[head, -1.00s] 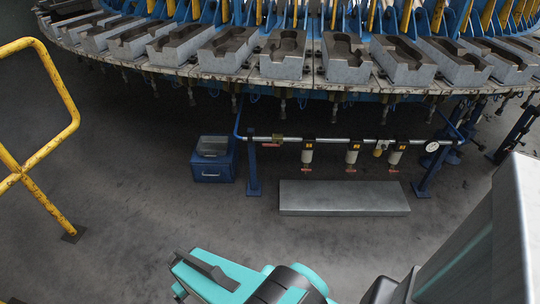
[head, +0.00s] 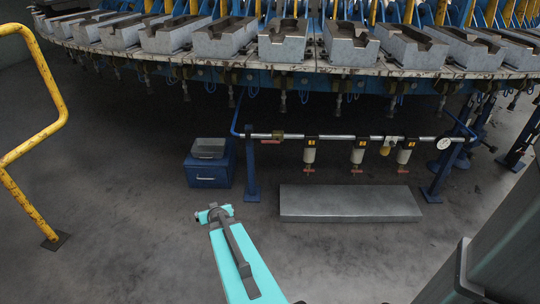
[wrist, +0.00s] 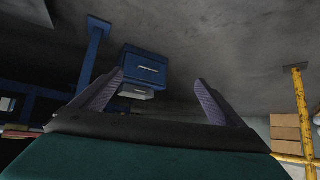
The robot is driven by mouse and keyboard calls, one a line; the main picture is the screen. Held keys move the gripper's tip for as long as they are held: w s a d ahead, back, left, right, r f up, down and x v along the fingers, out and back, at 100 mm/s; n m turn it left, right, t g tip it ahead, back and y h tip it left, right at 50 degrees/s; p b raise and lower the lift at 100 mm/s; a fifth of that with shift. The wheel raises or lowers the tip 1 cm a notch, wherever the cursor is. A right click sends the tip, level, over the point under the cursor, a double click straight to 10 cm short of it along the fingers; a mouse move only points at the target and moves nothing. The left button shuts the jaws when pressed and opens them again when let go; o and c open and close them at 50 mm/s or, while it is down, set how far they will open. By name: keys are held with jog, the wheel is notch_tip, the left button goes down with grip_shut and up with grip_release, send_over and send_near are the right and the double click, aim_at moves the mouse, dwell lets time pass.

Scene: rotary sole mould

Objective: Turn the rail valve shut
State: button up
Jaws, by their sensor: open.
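The rail valve (head: 277,135) is a small brass-coloured body with a red handle (head: 270,142), near the left end of the horizontal pipe rail (head: 342,137) in the head view. The handle looks roughly in line with the rail; its exact angle is too small to tell. My gripper (wrist: 158,78) is open and empty in the wrist view, with two dark ribbed fingers spread apart. The wrist view looks upside down, with a blue box (wrist: 145,66) beyond the fingers. The valve cannot be made out there. In the head view my teal arm is in front of the rail, and the fingers are not clear.
Several filter units hang below the rail, one of them here (head: 309,152), with red handles underneath. A grey slab (head: 350,205) lies on the floor. The blue box (head: 208,173) stands left of the rail's post (head: 251,170). The mould carousel (head: 190,66) overhangs behind. A yellow railing (head: 35,140) stands left.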

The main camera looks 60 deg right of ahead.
jog(key=s+d+r+m+t+h+b, duration=0.1)
jog(key=s+d+r+h+b, duration=0.15)
jog(key=d, duration=0.45)
jog(key=s+d+r+m+h+b, duration=0.1)
jog(key=d+r+h+b, duration=0.15)
jog(key=d, duration=0.55)
jog(key=m+h+b, duration=0.3)
jog(key=h+b, duration=0.2)
jog(key=b, duration=0.1)
send_near(271, 141)
jog(key=f+v, duration=0.1)
jog(key=v, duration=0.5)
jog(key=shift+w+f, duration=0.15)
jog(key=shift+w+d, duration=0.1)
jog(key=shift+d, duration=0.1)
jog(key=b+x, duration=0.4)
jog(key=x, duration=0.9)
jog(key=shift+d, duration=0.2)
